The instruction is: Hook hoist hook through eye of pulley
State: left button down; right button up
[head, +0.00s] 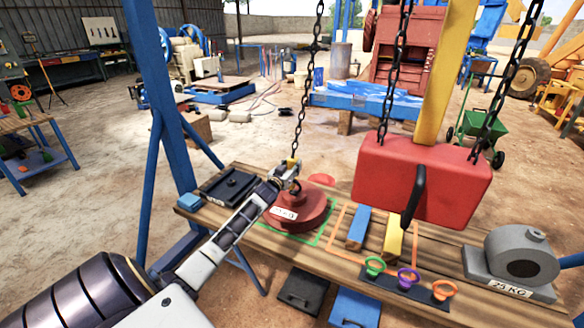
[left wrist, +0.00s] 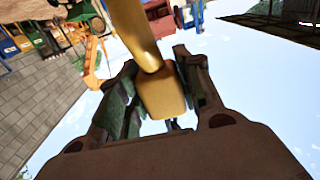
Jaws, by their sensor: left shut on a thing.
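My left gripper (head: 287,176) reaches in from the lower left and is shut on the yellow hoist hook (head: 292,163) at the lower end of a dark chain (head: 303,100). In the left wrist view the yellow hook (left wrist: 160,92) sits between the two fingers of the gripper (left wrist: 163,108). The red round pulley (head: 292,215), with a white label, lies on the wooden bench (head: 330,245) just below the gripper. My right gripper is not in view.
A large red block (head: 425,178) hangs on chains to the right. A dark tray (head: 228,186) is left of the pulley. Coloured rings (head: 408,280) and a grey 25 KG piece (head: 520,258) stand on the right. A blue post (head: 158,90) rises at the left.

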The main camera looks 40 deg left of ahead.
pick_arm(q)
jog(key=shift+w+r, duration=0.2)
jog(key=shift+r, duration=0.3)
jog(key=c, duration=1.4)
grip_release()
jog(key=o, duration=0.5)
jog(key=shift+s+f, duration=0.1)
jog(key=shift+s, duration=0.05)
jog(key=shift+s+d+f, duration=0.1)
jog(key=shift+s, duration=0.2)
jog(key=v, duration=1.1)
jog(key=shift+s, duration=0.1)
